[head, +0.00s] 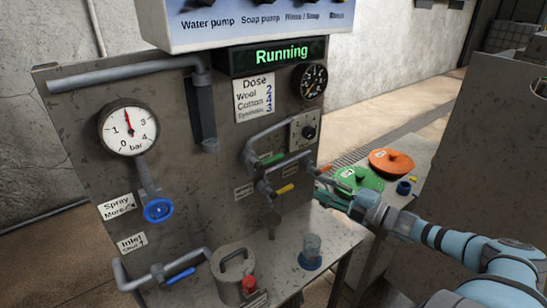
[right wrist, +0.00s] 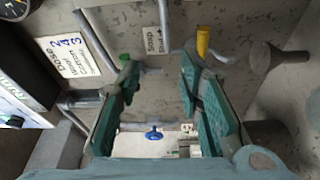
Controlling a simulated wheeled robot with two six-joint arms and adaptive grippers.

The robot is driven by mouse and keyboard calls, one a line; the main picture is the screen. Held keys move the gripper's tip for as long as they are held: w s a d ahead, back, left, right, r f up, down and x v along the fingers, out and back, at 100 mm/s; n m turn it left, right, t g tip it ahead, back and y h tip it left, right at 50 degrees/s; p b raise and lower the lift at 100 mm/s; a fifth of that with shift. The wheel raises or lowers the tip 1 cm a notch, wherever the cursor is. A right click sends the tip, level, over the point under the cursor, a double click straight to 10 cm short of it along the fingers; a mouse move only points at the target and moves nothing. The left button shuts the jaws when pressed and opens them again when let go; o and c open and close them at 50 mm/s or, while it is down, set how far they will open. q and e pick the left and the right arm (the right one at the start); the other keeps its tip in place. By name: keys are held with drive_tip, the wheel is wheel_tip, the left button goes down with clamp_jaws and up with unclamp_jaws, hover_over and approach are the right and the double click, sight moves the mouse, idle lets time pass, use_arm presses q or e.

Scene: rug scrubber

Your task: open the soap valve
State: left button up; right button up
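On the upright metal panel (head: 190,160), a green handle (head: 272,159) and a yellow handle (head: 285,189) sit one above the other on grey pipes. In the right wrist view, a Soap label (right wrist: 151,40) lies between the green handle (right wrist: 125,60) and the yellow handle (right wrist: 202,42); I cannot tell which one it names. My right gripper (head: 322,188) is open, right of the yellow handle and apart from it. In the right wrist view its fingers (right wrist: 157,90) are spread wide with nothing gripped. My left gripper is not in view.
A blue wheel valve (head: 158,210) and a blue-handled inlet valve (head: 180,275) are at left. A metal can (head: 234,274) and a clear cup (head: 311,250) stand on the ledge. Orange (head: 391,162) and green (head: 358,178) lids lie right, beside my right arm.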

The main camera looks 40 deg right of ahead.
sight(278, 159)
drive_tip(key=a+r+n+t+y, duration=0.1)
drive_tip(key=a+r+n+y, duration=0.2)
drive_tip(key=a+r, duration=0.15)
drive_tip(key=b+x, duration=0.2)
drive_tip(key=x, duration=0.1)
drive_tip(key=b+x, duration=0.1)
drive_tip(key=x, duration=0.3)
drive_tip(key=d+b+x, duration=0.1)
drive_tip(key=b+x, duration=0.1)
drive_tip(key=x, duration=0.2)
drive_tip(key=shift+w+r+b, duration=0.15)
drive_tip(key=shift+w+b, duration=0.15)
drive_tip(key=shift+w, duration=0.15)
drive_tip(key=shift+w+a, duration=0.3)
drive_tip(key=shift+w, duration=0.3)
drive_tip(key=shift+w+a, duration=0.1)
drive_tip(key=shift+w, duration=0.15)
drive_tip(key=shift+c, duration=0.6)
clamp_jaws()
